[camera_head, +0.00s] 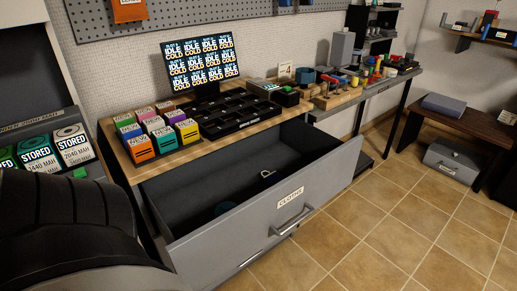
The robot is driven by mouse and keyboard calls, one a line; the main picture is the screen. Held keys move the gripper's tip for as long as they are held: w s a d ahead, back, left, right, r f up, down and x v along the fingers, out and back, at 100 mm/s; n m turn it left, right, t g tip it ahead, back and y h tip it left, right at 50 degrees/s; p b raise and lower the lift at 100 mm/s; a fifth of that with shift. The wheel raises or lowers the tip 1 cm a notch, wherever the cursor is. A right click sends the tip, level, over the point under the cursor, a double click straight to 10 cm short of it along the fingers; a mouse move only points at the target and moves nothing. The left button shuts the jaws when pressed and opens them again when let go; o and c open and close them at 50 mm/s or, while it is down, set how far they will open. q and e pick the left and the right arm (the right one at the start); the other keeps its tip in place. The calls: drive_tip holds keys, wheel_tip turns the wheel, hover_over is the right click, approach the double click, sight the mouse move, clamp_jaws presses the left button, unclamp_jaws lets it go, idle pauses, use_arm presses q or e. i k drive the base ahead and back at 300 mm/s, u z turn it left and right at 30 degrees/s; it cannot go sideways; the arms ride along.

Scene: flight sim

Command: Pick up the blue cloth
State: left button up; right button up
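A grey drawer (292,207) with a label reading CLOTHS stands pulled open under the wooden workbench. Inside it, near the front wall, lies a small dark blue rounded item (225,208), partly hidden by the drawer front. It may be the blue cloth, but it is too dark and small to be sure. Farther right in the drawer is another small dark blue item (268,177) with a pale edge, also unclear. Neither of my grippers is in view.
The workbench (190,157) holds colored boxes (160,133), a black slotted tray (235,112) and a monitor (201,60). A large black ribbed shape (70,215) fills the lower left. The tiled floor (390,222) right of the drawer is clear.

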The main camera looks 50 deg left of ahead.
sight(274, 178)
drive_tip(key=k, duration=0.65)
drive_tip(key=u, duration=1.4)
drive_tip(key=i, duration=0.5)
drive_tip(key=u, duration=0.05)
